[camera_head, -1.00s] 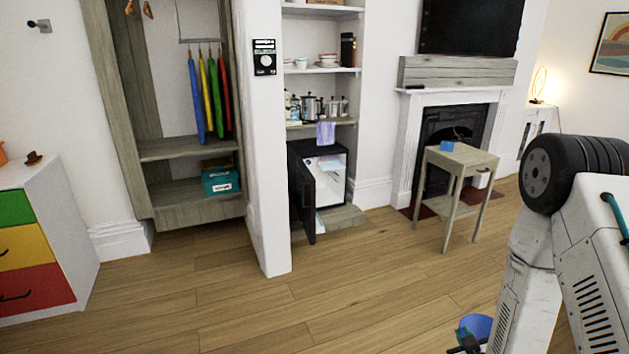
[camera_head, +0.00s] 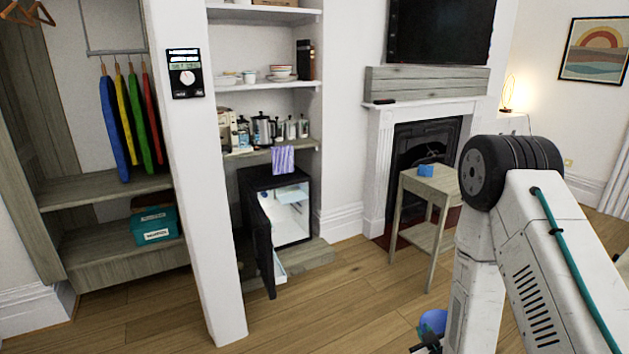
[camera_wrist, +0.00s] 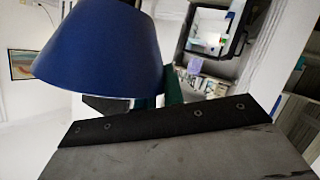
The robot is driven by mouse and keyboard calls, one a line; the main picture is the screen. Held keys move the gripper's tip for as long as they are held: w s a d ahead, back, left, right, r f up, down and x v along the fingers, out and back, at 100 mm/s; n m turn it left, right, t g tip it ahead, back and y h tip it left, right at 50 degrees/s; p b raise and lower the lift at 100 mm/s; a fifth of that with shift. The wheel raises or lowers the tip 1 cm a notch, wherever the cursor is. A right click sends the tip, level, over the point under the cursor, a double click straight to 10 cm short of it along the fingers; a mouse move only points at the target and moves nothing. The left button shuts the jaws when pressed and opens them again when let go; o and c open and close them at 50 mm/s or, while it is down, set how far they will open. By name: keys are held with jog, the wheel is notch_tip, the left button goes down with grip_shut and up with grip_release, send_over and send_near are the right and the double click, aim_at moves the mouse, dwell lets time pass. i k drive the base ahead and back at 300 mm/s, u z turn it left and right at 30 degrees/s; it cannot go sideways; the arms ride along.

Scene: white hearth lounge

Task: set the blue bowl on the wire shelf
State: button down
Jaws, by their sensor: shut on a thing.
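The blue bowl (camera_head: 433,321) shows at the bottom of the head view, partly hidden behind my arm. My gripper (camera_head: 430,344) is just below it, shut on the bowl and holding it off the floor. In the wrist view the bowl (camera_wrist: 98,52) fills the upper left, tilted, beside the dark jaw. The small fridge (camera_head: 262,236) in the alcove stands open with a lit white interior. It also shows in the wrist view (camera_wrist: 207,30). I cannot make out a wire shelf clearly.
The fridge's dark door (camera_head: 266,255) swings out towards the room. A white wall post (camera_head: 190,190) stands left of the alcove. A small wooden table (camera_head: 445,187) with a blue item stands to the right before the fireplace (camera_head: 380,160). The floor between is clear.

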aim_at(280, 214)
jog(key=i, duration=3.4)
jog(key=u, duration=1)
jog(key=i, duration=0.55)
jog(key=u, duration=0.05)
